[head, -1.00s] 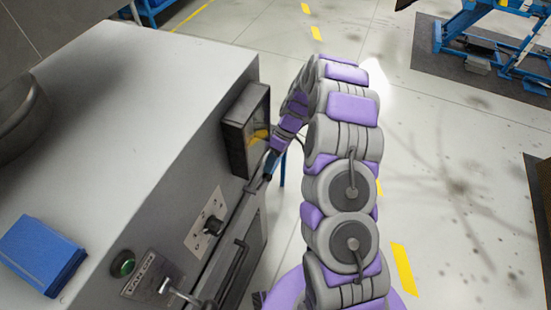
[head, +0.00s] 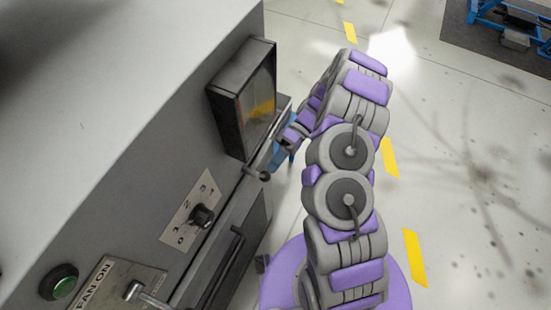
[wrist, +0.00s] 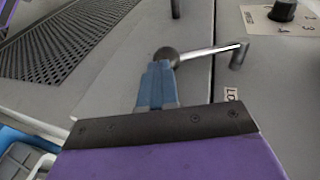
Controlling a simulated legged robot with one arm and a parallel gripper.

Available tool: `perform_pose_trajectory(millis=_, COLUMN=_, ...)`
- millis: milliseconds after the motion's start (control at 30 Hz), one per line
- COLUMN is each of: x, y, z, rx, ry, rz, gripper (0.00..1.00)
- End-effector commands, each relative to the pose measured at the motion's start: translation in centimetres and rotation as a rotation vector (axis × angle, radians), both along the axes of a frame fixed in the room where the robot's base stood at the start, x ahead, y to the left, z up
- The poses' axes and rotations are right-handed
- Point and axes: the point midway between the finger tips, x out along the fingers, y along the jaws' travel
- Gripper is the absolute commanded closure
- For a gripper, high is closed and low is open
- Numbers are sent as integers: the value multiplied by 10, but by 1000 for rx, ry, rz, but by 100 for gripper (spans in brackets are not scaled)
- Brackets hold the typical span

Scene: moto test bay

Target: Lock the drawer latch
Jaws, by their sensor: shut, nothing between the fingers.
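The drawer latch is a metal lever with a dark ball knob. In the wrist view the latch (wrist: 208,52) runs from its pivot at right to the ball at left, across a seam in the grey front. In the head view the latch (head: 257,173) shows below the dark-framed window, its ball standing out from the cabinet. My gripper (wrist: 160,68) has its blue fingers shut and empty, with their tips right at the ball; I cannot tell whether they touch it. In the head view my gripper (head: 277,157) is small and partly hidden. A label starting "LO" (wrist: 232,95) is partly covered.
The grey cabinet (head: 110,130) fills the left. Its front carries a dark-framed window (head: 243,98), a dial (head: 202,215), a green button (head: 64,287) and a bar handle (head: 225,265). A perforated panel (wrist: 60,40) lies left in the wrist view.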

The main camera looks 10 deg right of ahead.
Motion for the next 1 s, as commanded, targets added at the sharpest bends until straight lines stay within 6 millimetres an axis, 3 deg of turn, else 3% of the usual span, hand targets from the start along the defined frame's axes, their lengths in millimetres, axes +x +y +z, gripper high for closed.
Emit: perform_pose_trajectory(millis=1000, x=5, y=-6, z=-3, rx=25, ry=34, rz=0, gripper=100)
